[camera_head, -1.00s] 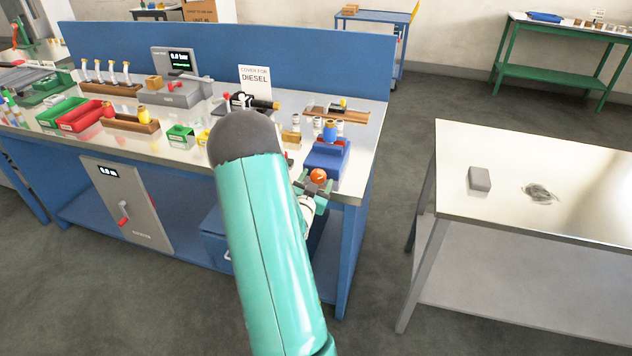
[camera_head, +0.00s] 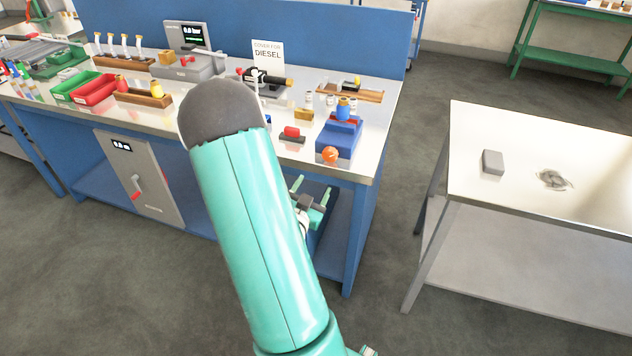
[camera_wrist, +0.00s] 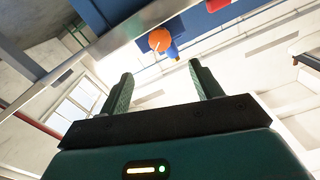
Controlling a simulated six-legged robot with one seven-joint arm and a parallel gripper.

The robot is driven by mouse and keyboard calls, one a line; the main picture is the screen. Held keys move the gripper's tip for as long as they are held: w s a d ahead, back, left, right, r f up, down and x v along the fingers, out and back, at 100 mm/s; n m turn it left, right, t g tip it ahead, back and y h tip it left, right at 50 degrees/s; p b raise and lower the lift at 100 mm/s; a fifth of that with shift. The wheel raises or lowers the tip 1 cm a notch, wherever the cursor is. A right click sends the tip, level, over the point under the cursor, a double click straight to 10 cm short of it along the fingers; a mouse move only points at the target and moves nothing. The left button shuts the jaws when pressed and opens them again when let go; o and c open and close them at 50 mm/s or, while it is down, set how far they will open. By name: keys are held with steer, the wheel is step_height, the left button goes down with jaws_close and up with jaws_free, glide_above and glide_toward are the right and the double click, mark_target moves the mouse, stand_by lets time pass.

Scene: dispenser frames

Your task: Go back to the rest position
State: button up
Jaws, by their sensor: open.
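My gripper (camera_head: 312,192) is in front of the blue bench (camera_head: 384,118), just below its top edge. My green arm covers part of the bench front. In the wrist view my gripper (camera_wrist: 160,90) shows two green fingers spread apart with nothing between them. An orange ball-shaped part (camera_head: 330,154) sits at the front of a blue device (camera_head: 338,141) on the bench. In the wrist view the orange part (camera_wrist: 160,39) lies beyond the fingertips, apart from them.
Red and green bins (camera_head: 95,92) and a diesel sign (camera_head: 268,56) are on the bench. Floor shows between bench and table.

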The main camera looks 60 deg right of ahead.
stand_by(0.6)
steer(key=w+a+r+n+t+y, duration=0.4)
steer(key=w+a, duration=0.3)
steer(key=w, duration=0.5)
steer(key=w+a+r+n+t+y, duration=0.2)
steer(key=w+a+r+y, duration=0.15)
steer(key=a, duration=0.45)
steer(key=w+a+r+n+t+y, duration=0.1)
steer(key=w+a+r+n+y, duration=0.15)
steer(key=a+y, duration=0.35)
steer(key=a+r+n+y, duration=0.2)
steer(key=a+r+n, duration=0.15)
steer(key=a, duration=0.55)
steer(key=s+a+r+n+g+y, duration=0.1)
steer(key=s+a+r+n+g, duration=0.1)
steer(key=s+a, duration=0.4)
steer(key=s+a+r+n+g+y, duration=0.1)
steer(key=s+a+r+n+g, duration=0.1)
steer(key=s+a+r+n, duration=0.2)
steer(key=s+a+n, duration=0.1)
steer(key=s+a, duration=0.2)
steer(key=s, duration=0.3)
steer(key=shift+s+a+r, duration=0.15)
steer(key=shift+a+r, duration=0.05)
